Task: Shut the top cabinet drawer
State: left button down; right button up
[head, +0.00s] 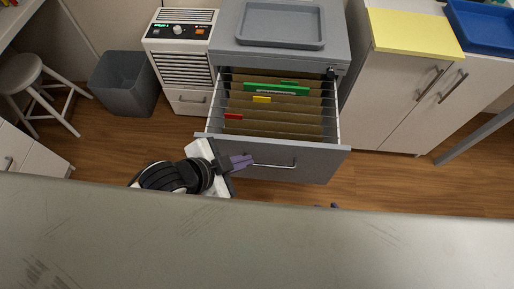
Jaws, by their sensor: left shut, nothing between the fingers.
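The grey cabinet's top drawer (300,160) is pulled out, with its grey front and bar handle (274,165) facing me. Brown hanging folders with green, yellow and red tabs fill it. My left gripper (246,161) is shut and empty, its purple fingers at the left part of the drawer front, beside the handle's left end. I cannot tell whether they touch the front.
A grey tray (281,42) sits on the cabinet (226,50). A white heater-like unit (186,65) and a grey bin (125,88) stand left, with a stool (20,75) farther left. White cupboards (400,100) stand right. A grey surface (260,240) spans the foreground.

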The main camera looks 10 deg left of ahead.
pick_arm(q)
jog(key=a+m, duration=0.1)
jog(key=m, duration=0.2)
jog(key=g+y+b, duration=0.1)
jog(key=b, duration=0.1)
send_near(263, 147)
notch_tip(263, 147, down, 3)
jog(key=d, duration=0.2)
jog(key=shift+w+a+f+m, duration=0.1)
jog(key=shift+w+m, duration=0.05)
jog(key=shift+w, duration=0.35)
jog(key=shift+w+a+f+m, duration=0.1)
jog(key=shift+w+m, duration=0.05)
jog(key=shift+w, duration=0.3)
jog(key=shift+w, duration=0.1)
